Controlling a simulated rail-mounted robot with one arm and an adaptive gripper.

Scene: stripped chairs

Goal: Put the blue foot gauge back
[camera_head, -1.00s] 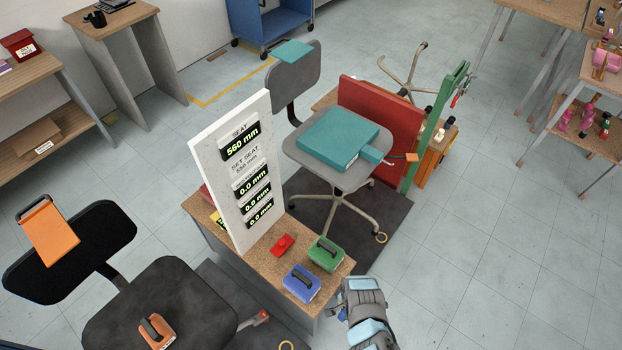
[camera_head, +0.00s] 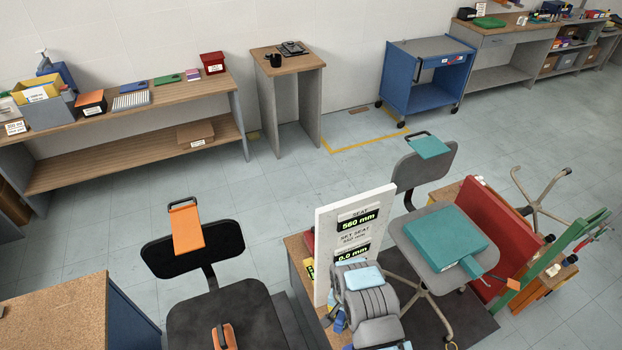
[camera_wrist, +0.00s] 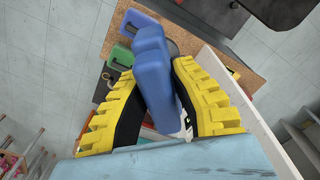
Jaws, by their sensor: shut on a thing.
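In the wrist view, the blue foot gauge (camera_wrist: 155,75), a smooth blocky blue piece, is between the yellow toothed fingers of my gripper (camera_wrist: 160,115), which is shut on it. The gauge is tilted in the picture, above the wooden bench top. In the head view, my gripper is mostly hidden behind my own wrist, with a little blue (camera_head: 338,320) showing beside it, in front of the white display panel (camera_head: 345,235). I cannot tell how far the gauge is from the bench top.
A green block (camera_wrist: 121,55) with a dark handle is near the held gauge. The teal-topped grey chair (camera_head: 445,240) stands right of the panel, the black chair (camera_head: 195,250) left. A blue cart (camera_head: 425,75) stands at the back.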

